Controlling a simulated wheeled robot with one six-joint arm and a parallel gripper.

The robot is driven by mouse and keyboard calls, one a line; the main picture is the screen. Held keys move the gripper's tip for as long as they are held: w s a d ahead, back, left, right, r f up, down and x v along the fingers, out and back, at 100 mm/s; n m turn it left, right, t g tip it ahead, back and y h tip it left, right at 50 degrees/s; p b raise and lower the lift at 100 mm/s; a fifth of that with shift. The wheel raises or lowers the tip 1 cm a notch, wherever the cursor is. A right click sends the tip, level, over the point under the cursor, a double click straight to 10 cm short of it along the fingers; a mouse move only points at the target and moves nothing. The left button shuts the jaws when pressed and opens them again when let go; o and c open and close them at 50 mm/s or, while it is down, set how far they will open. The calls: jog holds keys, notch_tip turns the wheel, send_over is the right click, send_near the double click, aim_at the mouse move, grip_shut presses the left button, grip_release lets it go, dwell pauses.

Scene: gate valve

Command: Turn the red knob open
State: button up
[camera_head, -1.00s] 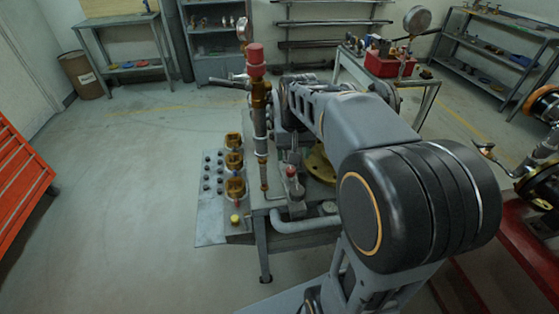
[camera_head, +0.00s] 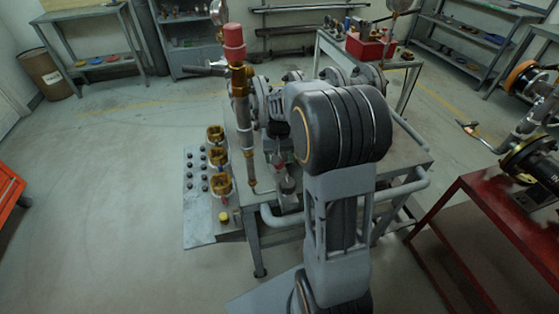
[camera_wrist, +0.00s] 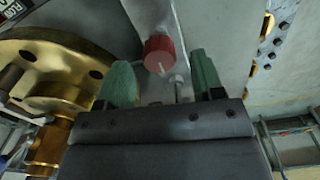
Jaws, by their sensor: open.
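The red knob (camera_wrist: 159,54) shows in the wrist view just beyond and between the two green fingertips of my gripper (camera_wrist: 163,76). The fingers are spread, with a clear gap between them and nothing held. The knob has a thin pale line on its face and sits in front of a grey pipe or post. Whether a fingertip touches it cannot be told. My gripper is mostly hidden there.
A large brass flange (camera_wrist: 60,65) lies left of my fingers in the wrist view. A tall brass valve with a red cap (camera_head: 233,42) stands on the bench left of my arm. Brass valve bodies (camera_head: 220,160) line the bench's left side. A red table (camera_head: 480,215) stands right.

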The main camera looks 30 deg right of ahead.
jog(key=shift+f, duration=1.1)
jog(key=c, duration=0.9)
